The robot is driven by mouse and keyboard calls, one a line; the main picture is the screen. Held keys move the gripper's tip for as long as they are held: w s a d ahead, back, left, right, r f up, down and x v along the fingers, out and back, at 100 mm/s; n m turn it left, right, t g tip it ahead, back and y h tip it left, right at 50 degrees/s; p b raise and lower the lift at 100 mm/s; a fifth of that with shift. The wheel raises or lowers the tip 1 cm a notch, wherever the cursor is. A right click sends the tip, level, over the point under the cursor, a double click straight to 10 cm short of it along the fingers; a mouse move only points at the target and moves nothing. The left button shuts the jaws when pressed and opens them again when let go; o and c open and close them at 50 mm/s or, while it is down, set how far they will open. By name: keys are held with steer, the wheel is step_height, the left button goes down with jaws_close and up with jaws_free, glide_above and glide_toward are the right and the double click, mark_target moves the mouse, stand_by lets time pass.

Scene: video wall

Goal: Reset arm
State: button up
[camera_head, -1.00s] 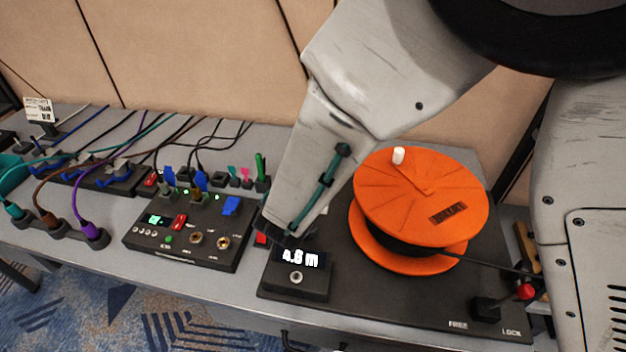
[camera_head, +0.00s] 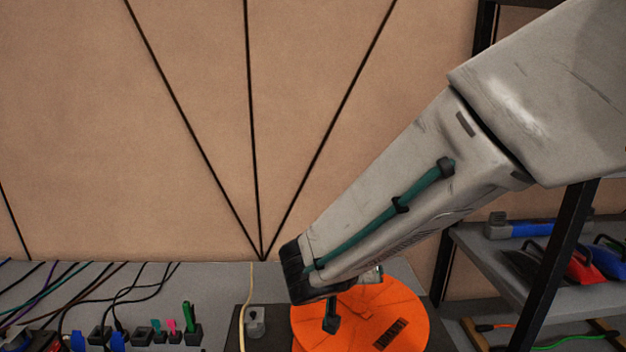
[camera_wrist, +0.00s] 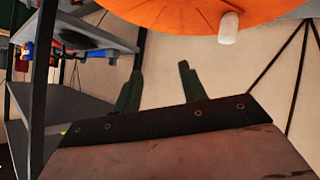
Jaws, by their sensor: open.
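My gripper shows in the wrist view (camera_wrist: 160,82) as two dark green fingers standing apart with nothing between them. In the head view my arm reaches down from the upper right, and part of the gripper (camera_head: 331,318) shows below its dark wrist end, in front of the orange cable reel (camera_head: 385,325). The reel's orange disc (camera_wrist: 170,12) and its white knob (camera_wrist: 229,27) lie at the top of the wrist view, apart from the fingers. The lower part of the reel is cut off in the head view.
A shelf rack (camera_head: 500,255) with blue and red tools stands at the right. Several cables and small connectors (camera_head: 140,335) are on the grey bench at lower left. A pale cable (camera_head: 247,300) hangs left of the reel. The panelled wall (camera_head: 190,130) behind is bare.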

steer(key=s+d+r+m+g, duration=0.1)
steer(key=s+d+r+g, duration=0.2)
steer(key=s+d, duration=0.45)
steer(key=s+d+r+g, duration=0.3)
steer(key=s+d, duration=0.1)
steer(key=d, duration=0.6)
steer(key=s+r+n+g+y, duration=0.1)
steer(key=s+n+y, duration=0.2)
steer(key=s, duration=1.1)
steer(key=y, duration=0.3)
steer(key=shift+a+r+g, duration=0.15)
steer(key=shift+r+g, duration=0.15)
steer(key=shift+g, duration=0.1)
steer(key=shift+s, duration=0.1)
